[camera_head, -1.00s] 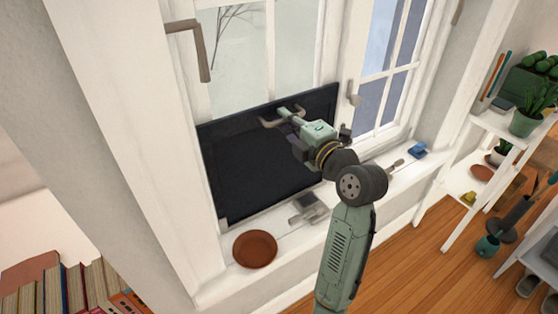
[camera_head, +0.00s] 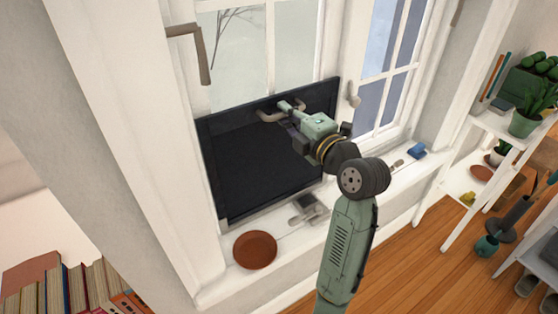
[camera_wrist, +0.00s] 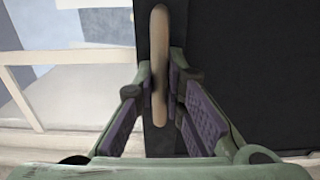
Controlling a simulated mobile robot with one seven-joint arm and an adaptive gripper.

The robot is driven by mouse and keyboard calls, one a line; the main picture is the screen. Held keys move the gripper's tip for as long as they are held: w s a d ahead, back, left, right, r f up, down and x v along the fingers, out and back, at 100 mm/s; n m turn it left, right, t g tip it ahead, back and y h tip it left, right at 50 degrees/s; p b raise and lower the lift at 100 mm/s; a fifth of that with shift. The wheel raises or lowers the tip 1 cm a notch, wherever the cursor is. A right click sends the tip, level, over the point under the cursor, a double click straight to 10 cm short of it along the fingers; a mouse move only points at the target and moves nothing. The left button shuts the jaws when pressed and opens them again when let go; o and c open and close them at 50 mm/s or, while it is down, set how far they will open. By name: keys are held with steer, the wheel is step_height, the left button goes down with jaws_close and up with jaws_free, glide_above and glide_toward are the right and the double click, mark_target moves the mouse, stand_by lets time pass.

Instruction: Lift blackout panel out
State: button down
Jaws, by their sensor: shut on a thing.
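The blackout panel (camera_head: 255,160) is a dark, nearly black rectangle standing upright on the window sill, leaning against the lower part of the window. A tan handle is fixed near its top edge. My gripper (camera_head: 282,108) is shut on this handle, with the arm reaching in from the lower right. In the wrist view the handle (camera_wrist: 159,65) stands between my two purple-padded fingers, and the dark panel (camera_wrist: 250,75) fills the right side. The gripper hides part of the handle.
On the sill (camera_head: 285,238) are a brown round dish (camera_head: 255,250), a grey metal object (camera_head: 306,208) in front of the panel, and a blue item (camera_head: 416,151) at the right. Window handles (camera_head: 200,55) and (camera_head: 354,95) project near the panel. A white shelf with plants (camera_head: 524,122) stands right.

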steer(key=shift+r+p, duration=1.25)
steer(key=shift+r, duration=2.25)
steer(key=r+b+v, duration=0.2)
steer(key=v, duration=1)
steer(key=shift+b, duration=0.3)
